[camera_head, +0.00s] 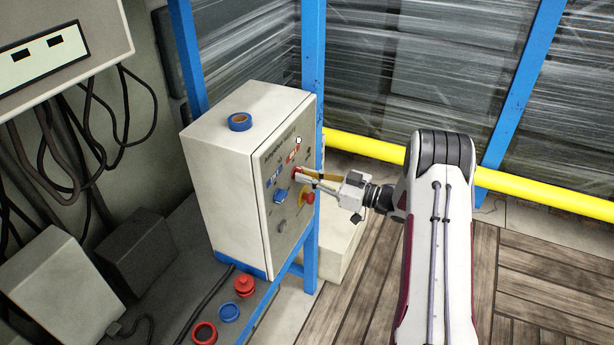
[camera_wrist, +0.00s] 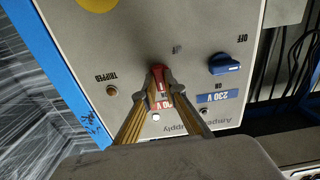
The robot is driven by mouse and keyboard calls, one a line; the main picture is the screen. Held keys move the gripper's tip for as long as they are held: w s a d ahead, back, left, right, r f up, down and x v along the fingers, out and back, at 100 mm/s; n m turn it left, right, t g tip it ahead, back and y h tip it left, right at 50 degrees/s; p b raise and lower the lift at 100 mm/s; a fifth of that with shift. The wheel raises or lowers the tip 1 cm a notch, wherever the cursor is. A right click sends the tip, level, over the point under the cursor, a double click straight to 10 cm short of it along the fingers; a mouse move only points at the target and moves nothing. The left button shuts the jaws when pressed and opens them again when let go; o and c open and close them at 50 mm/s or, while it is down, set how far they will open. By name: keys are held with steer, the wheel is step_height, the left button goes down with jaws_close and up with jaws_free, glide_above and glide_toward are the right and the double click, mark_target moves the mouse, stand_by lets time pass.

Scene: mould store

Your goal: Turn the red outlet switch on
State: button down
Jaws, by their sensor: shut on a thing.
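The red outlet switch (camera_wrist: 160,77) is a small red knob on the grey front panel of a supply box (camera_head: 225,165). In the wrist view my gripper (camera_wrist: 163,88) has its two fingers on either side of the red knob and is shut on it. In the head view my gripper (camera_head: 303,174) reaches the panel from the right, and the fingers partly cover the red knob. A red label beside the knob is partly hidden by the fingers in the wrist view. The knob's exact setting is hard to tell.
A blue switch (camera_wrist: 225,64) with OFF and ON marks and a 230 V label sits beside the red one. A red emergency button (camera_head: 308,197) is just below my gripper. Blue tape (camera_head: 240,121) lies on the box. A yellow rail (camera_head: 365,147) runs behind my arm.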

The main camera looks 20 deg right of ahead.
steer(key=shift+f, duration=0.15)
stand_by(0.3)
steer(key=c, duration=2.1)
jaws_free()
steer(key=shift+s+d, duration=0.1)
steer(key=v, duration=1.2)
